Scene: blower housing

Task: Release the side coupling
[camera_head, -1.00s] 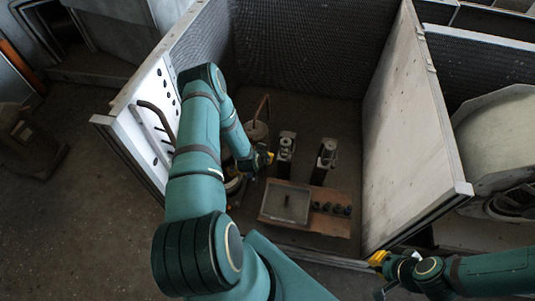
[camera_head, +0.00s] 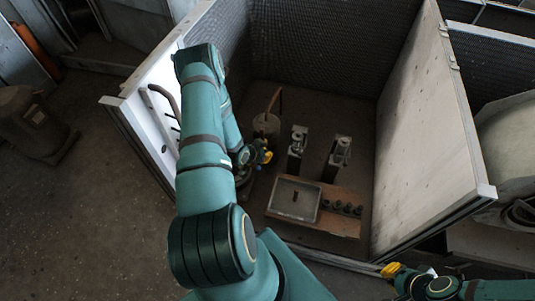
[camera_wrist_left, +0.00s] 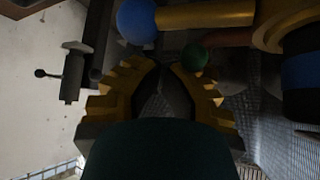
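My left gripper (camera_head: 262,152) is inside the open-topped housing, low beside the round assembly (camera_head: 244,178), which my arm partly hides. In the left wrist view its yellow-and-black fingers (camera_wrist_left: 163,72) come together at the tips, with nothing clear between them. Just ahead are a blue ball (camera_wrist_left: 136,19) on a yellow rod (camera_wrist_left: 205,15) and a green ball (camera_wrist_left: 195,57) by a brown rod. I cannot tell which part is the side coupling. My right gripper (camera_head: 391,271) is outside the housing at lower right, too small to judge.
The housing has a white left panel (camera_head: 150,115) with a dark curved pipe and a pale right wall (camera_head: 430,130). Two upright devices (camera_head: 297,148) (camera_head: 338,158) and a metal tray (camera_head: 294,199) on a wooden board stand inside. A copper pipe (camera_head: 275,98) rises from a cylinder.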

